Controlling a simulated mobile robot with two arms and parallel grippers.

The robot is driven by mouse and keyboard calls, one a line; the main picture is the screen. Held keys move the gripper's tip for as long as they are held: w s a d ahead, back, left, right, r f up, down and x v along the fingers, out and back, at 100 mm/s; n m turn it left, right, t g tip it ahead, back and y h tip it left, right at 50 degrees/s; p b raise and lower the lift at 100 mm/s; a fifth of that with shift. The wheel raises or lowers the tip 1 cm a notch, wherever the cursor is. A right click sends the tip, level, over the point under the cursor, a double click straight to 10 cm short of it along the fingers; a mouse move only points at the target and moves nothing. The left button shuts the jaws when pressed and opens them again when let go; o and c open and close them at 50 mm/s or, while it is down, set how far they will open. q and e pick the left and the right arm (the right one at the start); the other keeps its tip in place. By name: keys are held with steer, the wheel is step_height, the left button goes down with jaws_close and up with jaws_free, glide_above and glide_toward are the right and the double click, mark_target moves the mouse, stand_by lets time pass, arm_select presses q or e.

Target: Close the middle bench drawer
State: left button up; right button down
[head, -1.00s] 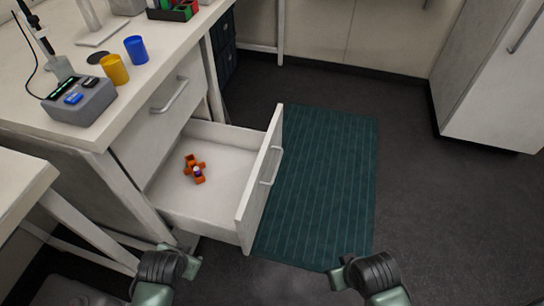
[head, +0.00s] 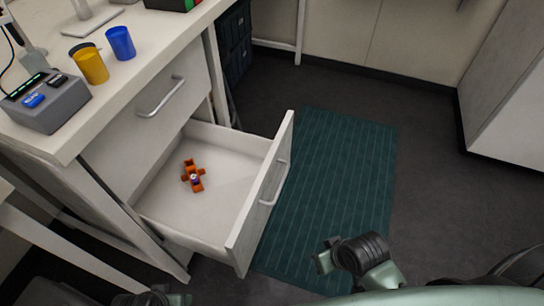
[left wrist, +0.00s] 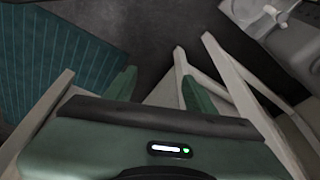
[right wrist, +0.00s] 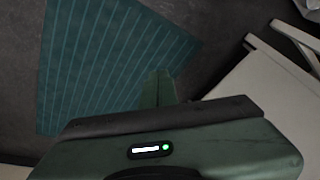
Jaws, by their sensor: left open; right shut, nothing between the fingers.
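The middle bench drawer (head: 190,218) is pulled well out below a closed upper drawer (head: 150,115). Its white front (head: 262,205) has a metal bar handle (head: 275,184) facing right. A small orange cross-shaped item (head: 193,176) lies inside. My left gripper (left wrist: 160,92) is open and empty in the left wrist view, with pale frame bars beyond its fingers. My right gripper (right wrist: 158,88) is shut and empty in the right wrist view, over the floor and mat. In the head view, my right arm's wrist is right of the drawer front, apart from it; the fingertips are unclear.
A grey device (head: 45,101), a yellow cup (head: 90,66) and a blue cup (head: 121,43) stand on the bench top. A green mat (head: 335,190) lies on the dark floor right of the drawer. A white cabinet (head: 512,110) stands at the right. The floor between is clear.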

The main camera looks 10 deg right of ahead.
steer(key=w+d+r+m+t+y+p, duration=0.1)
steer(key=w+r+m+y+p, duration=0.1)
steer(key=w+r+m+y, duration=0.35)
arm_select(q)
step_height(320, 180, down, 10)
steer(key=s, duration=0.3)
arm_select(e)
steer(key=m+t+y, duration=0.2)
steer(key=m+y, duration=0.1)
glide_toward(269, 169)
steer(key=x, duration=0.5)
steer(key=shift+f+b, duration=0.3)
steer(key=shift+f, duration=0.05)
arm_select(q)
steer(key=shift+w+a+r, duration=0.1)
steer(key=shift+w+r, duration=0.3)
steer(key=shift+r, duration=0.4)
steer(key=shift+w+d+r, duration=0.1)
steer(key=shift+w+r, duration=0.25)
steer(key=shift+r, duration=0.5)
steer(key=shift+w+a+r, duration=0.1)
steer(key=shift+w+r, duration=0.3)
steer(key=shift+r, duration=0.4)
arm_select(e)
steer(key=shift+w+a, duration=0.2)
steer(key=shift+a, duration=0.3)
